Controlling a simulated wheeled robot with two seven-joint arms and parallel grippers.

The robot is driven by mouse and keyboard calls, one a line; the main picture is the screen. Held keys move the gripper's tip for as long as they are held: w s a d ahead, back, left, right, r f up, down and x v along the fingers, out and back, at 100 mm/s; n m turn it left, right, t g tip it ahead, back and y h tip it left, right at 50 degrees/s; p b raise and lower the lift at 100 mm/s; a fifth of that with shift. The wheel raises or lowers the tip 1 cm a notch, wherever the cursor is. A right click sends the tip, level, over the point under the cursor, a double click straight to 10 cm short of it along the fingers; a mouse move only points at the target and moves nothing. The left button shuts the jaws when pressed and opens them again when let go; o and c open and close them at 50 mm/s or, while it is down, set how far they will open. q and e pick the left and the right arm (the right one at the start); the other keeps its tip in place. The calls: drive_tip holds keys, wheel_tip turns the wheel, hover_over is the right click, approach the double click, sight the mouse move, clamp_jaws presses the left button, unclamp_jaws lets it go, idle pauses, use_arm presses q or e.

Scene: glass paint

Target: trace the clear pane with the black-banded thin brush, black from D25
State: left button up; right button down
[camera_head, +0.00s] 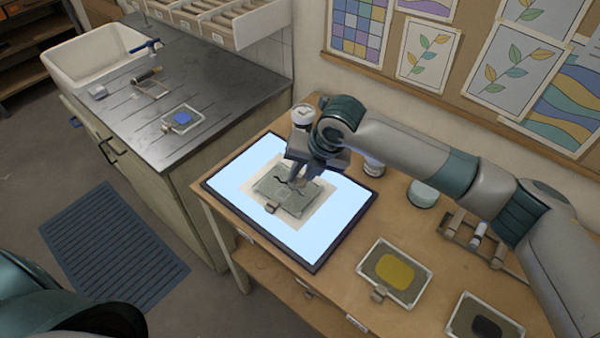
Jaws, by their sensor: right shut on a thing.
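The clear pane (271,187) lies on a sheet of paper on the lit light table (237,175). A small clip or tab (271,208) sits at its front edge. Dark wavy strokes show on the pane. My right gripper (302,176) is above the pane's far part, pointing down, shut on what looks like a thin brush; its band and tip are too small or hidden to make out. A framed tile with a black patch (487,327) is at the bottom right; no D25 label is readable. My left gripper is out of view.
A framed tile with a yellow patch (394,270) lies right of the light table. A brush rack (459,229), a teal jar (422,194) and a white-lidded jar (303,114) stand near my right arm. A blue-patched tile (182,119) lies on the sink counter.

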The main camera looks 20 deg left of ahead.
drive_tip(key=shift+s+d+r+p, duration=0.1)
drive_tip(key=shift+s+d+p, duration=0.15)
drive_tip(key=shift+d+p, duration=0.05)
drive_tip(key=shift+s+d+f, duration=0.2)
drive_tip(key=shift+d, duration=0.1)
idle(0.8)
drive_tip(key=shift+w+d+r+p, duration=0.1)
drive_tip(key=shift+d+p, duration=0.7)
drive_tip(key=shift+d, duration=0.05)
idle(0.9)
drive_tip(key=shift+d, duration=0.4)
idle(0.5)
drive_tip(key=shift+s+p, duration=0.25)
drive_tip(key=shift+p, duration=0.2)
drive_tip(key=shift+s+d+p, duration=0.35)
drive_tip(key=shift+d+p, duration=0.05)
drive_tip(key=shift+d, duration=0.15)
idle(0.4)
drive_tip(key=shift+d, duration=0.5)
idle(0.6)
drive_tip(key=shift+r+p, duration=0.15)
drive_tip(key=shift+p, duration=0.15)
